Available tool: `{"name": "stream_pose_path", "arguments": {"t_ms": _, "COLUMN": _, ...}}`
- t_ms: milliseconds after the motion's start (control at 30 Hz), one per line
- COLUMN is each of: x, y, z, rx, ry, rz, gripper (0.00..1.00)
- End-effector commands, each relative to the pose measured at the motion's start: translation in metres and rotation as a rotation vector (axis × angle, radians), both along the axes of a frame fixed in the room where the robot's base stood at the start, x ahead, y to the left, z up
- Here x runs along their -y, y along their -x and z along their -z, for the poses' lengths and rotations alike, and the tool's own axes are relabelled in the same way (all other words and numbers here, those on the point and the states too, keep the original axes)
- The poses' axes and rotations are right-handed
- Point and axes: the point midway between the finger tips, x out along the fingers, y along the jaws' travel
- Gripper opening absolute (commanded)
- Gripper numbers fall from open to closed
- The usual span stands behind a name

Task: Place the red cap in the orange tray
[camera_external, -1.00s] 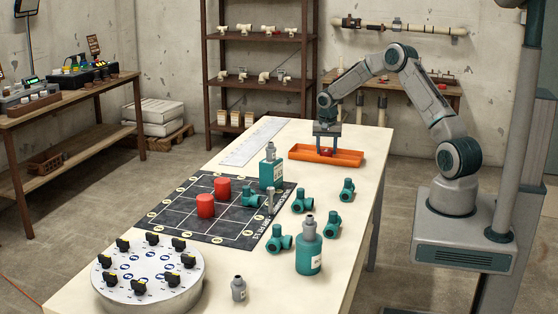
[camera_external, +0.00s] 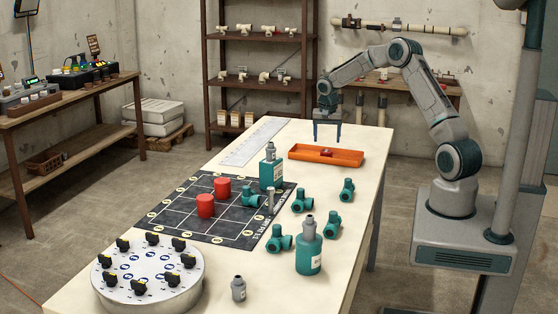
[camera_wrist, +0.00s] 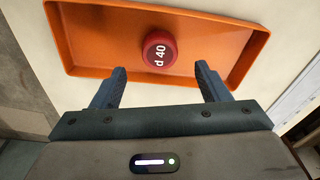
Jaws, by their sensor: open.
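A red cap (camera_wrist: 159,48) marked "d 40" lies on the floor of the orange tray (camera_wrist: 90,45) in the wrist view, apart from the walls. In the outside view the same cap (camera_external: 326,153) shows as a small dark red shape inside the tray (camera_external: 350,157) at the far part of the table. My gripper (camera_external: 327,134) is above the table, raised clear of the tray. Its two fingers (camera_wrist: 160,84) are wide apart and hold nothing in the wrist view. Two larger red cylinders (camera_external: 213,197) stand on the dark grid mat.
Teal fittings (camera_external: 280,238) and two teal bottles (camera_external: 309,248) stand on the table near the mat (camera_external: 170,215). A round dial board (camera_external: 148,272) is at the near end. A white ruled sheet (camera_external: 253,141) lies left of the tray.

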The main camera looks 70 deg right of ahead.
Motion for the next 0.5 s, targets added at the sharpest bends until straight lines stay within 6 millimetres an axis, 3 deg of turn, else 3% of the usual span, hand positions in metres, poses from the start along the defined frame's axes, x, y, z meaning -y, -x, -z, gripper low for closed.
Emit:
{"name": "stream_pose_path", "arguments": {"t_ms": 200, "x": -0.006, "y": 0.001, "z": -0.045, "rx": 0.004, "ry": 0.002, "rz": 0.000, "gripper": 0.69}}
{"name": "stream_pose_path", "arguments": {"t_ms": 500, "x": -0.009, "y": 0.002, "z": -0.069, "rx": 0.000, "ry": -0.001, "rz": -0.001, "gripper": 0.69}}
